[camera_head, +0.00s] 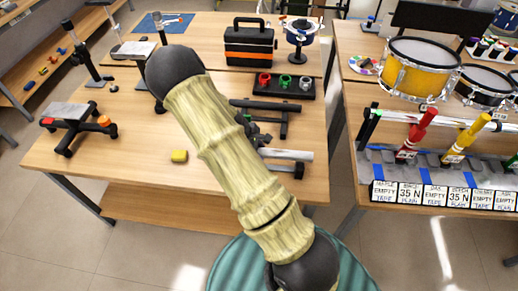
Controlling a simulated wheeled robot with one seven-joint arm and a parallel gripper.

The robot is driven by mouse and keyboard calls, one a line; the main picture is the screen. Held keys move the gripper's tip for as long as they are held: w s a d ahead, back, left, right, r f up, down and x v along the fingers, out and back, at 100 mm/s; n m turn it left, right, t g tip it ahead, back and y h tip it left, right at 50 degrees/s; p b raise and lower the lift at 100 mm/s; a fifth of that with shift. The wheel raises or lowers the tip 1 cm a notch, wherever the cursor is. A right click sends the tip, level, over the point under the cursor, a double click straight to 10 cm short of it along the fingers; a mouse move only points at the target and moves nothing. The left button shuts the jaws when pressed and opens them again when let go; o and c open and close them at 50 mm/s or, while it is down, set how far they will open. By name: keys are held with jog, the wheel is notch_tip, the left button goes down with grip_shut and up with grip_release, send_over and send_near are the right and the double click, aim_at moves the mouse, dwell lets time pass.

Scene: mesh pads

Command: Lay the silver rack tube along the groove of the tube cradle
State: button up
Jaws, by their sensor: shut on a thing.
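A silver tube (288,155), which I take for the silver rack tube, sticks out to the right from behind my arm, near the table's front right. Its left part is hidden. My gripper (257,138) is mostly hidden by my arm; only dark parts show beside it, shut at the tube. A black frame (280,122) with parallel bars, seemingly the tube cradle, stands right of my arm. The tube lies over or just above its front bar; I cannot tell whether they touch, and the groove cannot be made out.
A black tray with coloured cups (286,84) and an orange-black toolbox (249,46) stand behind. A low black stand (70,122) is at the left. The right table holds a yellow drum (420,72). Bare tabletop shows front left.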

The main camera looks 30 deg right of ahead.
jog(key=shift+f+b, duration=0.4)
jog(key=shift+f, duration=0.55)
jog(key=shift+d, duration=0.1)
jog(key=o, duration=1.3)
jog(key=shift+c, duration=0.2)
jog(key=s+b+v, duration=0.1)
jog(key=v, duration=1.6)
jog(key=shift+w+r, duration=0.2)
jog(key=shift+w, duration=0.3)
jog(key=shift+s, duration=0.1)
